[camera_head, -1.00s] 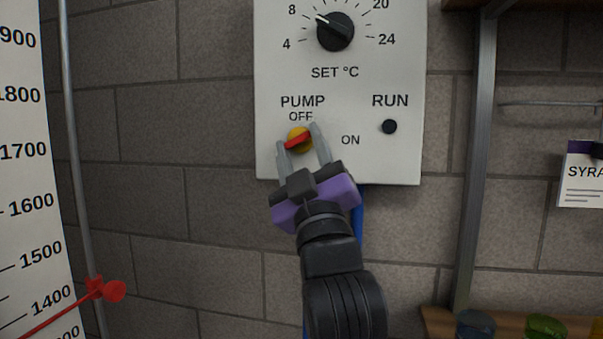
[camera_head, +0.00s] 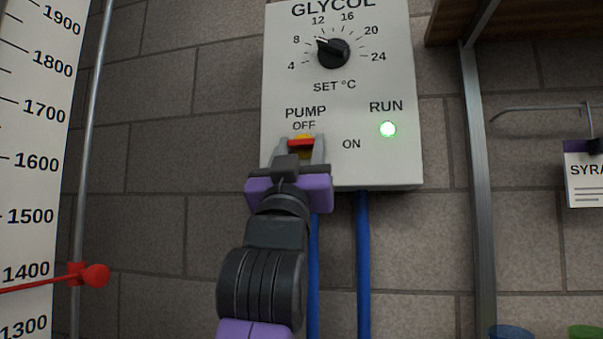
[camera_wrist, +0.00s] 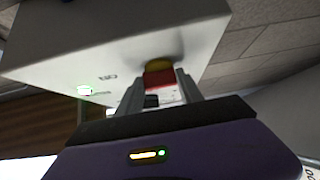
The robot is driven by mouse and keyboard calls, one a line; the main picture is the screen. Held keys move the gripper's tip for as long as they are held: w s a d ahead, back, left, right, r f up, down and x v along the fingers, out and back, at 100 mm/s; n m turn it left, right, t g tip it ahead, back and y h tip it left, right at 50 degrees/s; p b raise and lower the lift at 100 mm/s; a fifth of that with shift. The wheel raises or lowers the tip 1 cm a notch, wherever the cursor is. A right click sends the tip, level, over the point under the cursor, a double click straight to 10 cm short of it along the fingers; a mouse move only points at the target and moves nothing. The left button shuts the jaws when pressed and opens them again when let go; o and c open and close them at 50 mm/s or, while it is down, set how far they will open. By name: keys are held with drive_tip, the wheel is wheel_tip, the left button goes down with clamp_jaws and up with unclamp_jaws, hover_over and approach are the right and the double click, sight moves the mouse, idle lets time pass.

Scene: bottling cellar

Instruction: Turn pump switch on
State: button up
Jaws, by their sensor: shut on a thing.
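The pump switch (camera_head: 303,143) is a red handle on a yellow base, low on the white glycol control box (camera_head: 395,165), below the OFF label and left of the ON label. Its red handle lies about level across the base. My gripper (camera_head: 305,147) is shut on the switch handle, with one grey finger on each side. In the wrist view, the red handle and yellow base of the switch (camera_wrist: 159,76) show between the fingers.
A black temperature dial (camera_head: 334,53) sits above the switch on the box. Blue pipes (camera_head: 362,250) run down below it. A white scale board (camera_head: 30,170) with a red pointer (camera_head: 92,274) stands at left. A metal post (camera_head: 479,190) and hanging tag (camera_head: 583,178) are at right.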

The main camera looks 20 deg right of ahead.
drive_tip(key=shift+w+f+m+g+h+b, duration=0.1)
drive_tip(key=shift+m+g+h+b, duration=0.3)
drive_tip(key=shift+m+h+b, duration=0.2)
drive_tip(key=o, duration=1.4)
drive_tip(key=v, duration=0.7)
drive_tip(key=shift+s+a+f, duration=0.15)
drive_tip(key=shift+s+f, duration=0.1)
drive_tip(key=shift+f, duration=0.05)
